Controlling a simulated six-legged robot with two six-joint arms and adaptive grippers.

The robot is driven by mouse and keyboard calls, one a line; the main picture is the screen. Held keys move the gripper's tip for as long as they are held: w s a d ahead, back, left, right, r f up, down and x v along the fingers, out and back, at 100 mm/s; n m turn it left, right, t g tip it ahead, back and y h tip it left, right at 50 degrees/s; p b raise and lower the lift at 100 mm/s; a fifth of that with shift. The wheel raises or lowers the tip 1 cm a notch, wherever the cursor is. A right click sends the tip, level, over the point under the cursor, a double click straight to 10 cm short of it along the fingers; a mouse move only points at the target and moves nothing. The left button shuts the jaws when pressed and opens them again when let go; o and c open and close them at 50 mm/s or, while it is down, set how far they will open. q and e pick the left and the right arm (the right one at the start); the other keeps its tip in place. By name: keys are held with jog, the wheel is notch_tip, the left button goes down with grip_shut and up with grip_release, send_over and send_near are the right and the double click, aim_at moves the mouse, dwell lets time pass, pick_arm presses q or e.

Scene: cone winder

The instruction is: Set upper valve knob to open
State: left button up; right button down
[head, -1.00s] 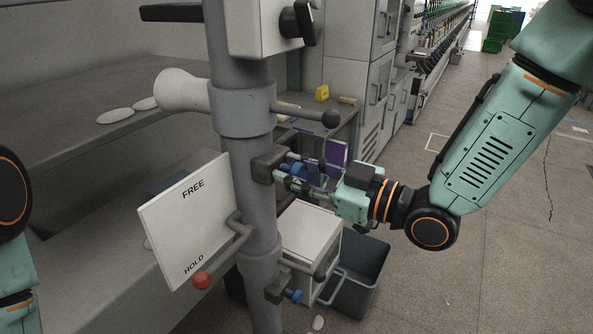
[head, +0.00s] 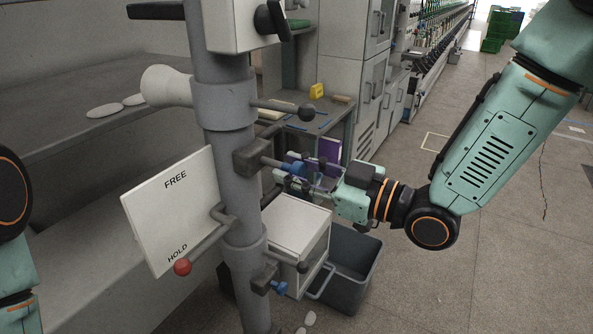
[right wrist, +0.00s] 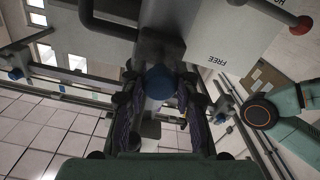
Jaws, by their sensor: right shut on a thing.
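The upper valve is a dark block (head: 249,157) on the grey post (head: 225,135), with a stem pointing right to a blue upper valve knob (head: 297,169). My right gripper (head: 292,173) is shut around this knob, its fingers partly hiding it. In the right wrist view the blue knob (right wrist: 160,82) sits between the two fingers, in front of the dark valve block. A similar lower valve with a blue knob (head: 280,287) is further down the post. My left gripper does not show; only parts of my left arm are at the left edge.
A white FREE/HOLD plate (head: 175,205) and a red-tipped lever (head: 182,267) stand left of the post. A white box (head: 293,235) and a grey bin (head: 350,265) are below. Floor to the right is clear.

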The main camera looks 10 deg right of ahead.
jog(key=shift+s, duration=0.1)
jog(key=c, duration=1.4)
grip_release()
jog(key=o, duration=0.4)
jog(key=shift+s+d, duration=0.2)
jog(key=shift+w+a, duration=0.25)
jog(key=shift+v, duration=3.35)
jog(key=shift+s+d+r, duration=0.1)
jog(key=shift+s+d, duration=0.05)
jog(key=shift+d, duration=0.05)
jog(key=shift+s+d, duration=0.15)
jog(key=shift+s, duration=0.1)
